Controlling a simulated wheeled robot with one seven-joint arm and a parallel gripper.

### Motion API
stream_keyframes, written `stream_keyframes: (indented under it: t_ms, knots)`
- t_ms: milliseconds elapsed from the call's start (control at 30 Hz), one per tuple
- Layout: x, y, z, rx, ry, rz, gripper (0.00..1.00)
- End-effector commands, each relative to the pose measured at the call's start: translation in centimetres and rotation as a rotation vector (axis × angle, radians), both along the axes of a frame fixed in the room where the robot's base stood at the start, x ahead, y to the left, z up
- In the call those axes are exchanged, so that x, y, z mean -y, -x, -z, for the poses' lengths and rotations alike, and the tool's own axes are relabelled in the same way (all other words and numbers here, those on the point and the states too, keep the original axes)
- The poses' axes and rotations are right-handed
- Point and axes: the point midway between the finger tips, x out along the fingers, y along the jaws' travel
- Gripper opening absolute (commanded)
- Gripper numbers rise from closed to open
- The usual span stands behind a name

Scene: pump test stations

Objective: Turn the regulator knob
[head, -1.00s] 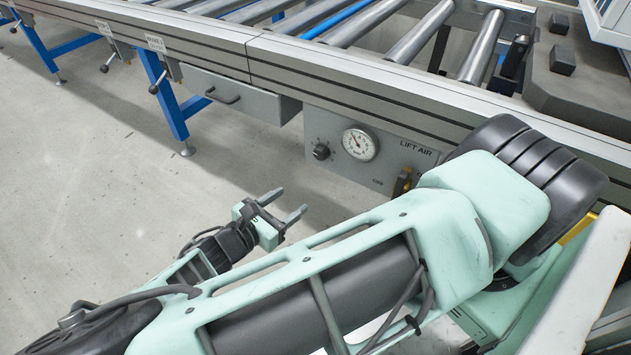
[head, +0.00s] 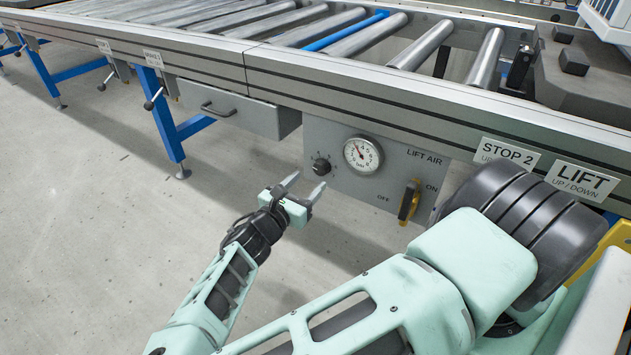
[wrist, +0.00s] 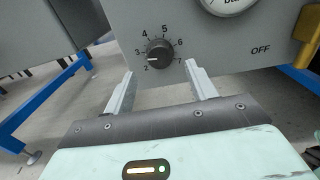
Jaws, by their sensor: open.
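The regulator knob (head: 321,166) is a small black round knob on the grey panel (head: 345,190) below the conveyor edge. In the wrist view the knob (wrist: 159,54) has a numbered scale around it, and its white pointer line points left, near the 2. My gripper (head: 304,189) is open and empty, just in front of and slightly below the knob. In the wrist view its two fingers (wrist: 160,86) stand to either side below the knob, apart from it.
A pressure gauge (head: 362,155) is right of the knob. Further right is a yellow-handled lever (head: 409,201) between ON and OFF labels. A drawer (head: 231,107) with a handle hangs to the left. Blue legs (head: 166,125) support the conveyor. The floor in front is clear.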

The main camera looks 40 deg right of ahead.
Motion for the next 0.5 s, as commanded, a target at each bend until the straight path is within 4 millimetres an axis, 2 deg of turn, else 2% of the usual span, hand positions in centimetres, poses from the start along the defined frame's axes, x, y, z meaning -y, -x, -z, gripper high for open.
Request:
stream_keyframes:
  t_ms: [100,200,500]
  knots:
    - [2.1,-0.6,0.3,0.001,0.003,0.003,0.56]
    - [3.2,-1.1,0.3,0.001,0.001,0.001,0.56]
    - [4.4,-1.6,0.0,0.0,0.0,0.0,0.56]
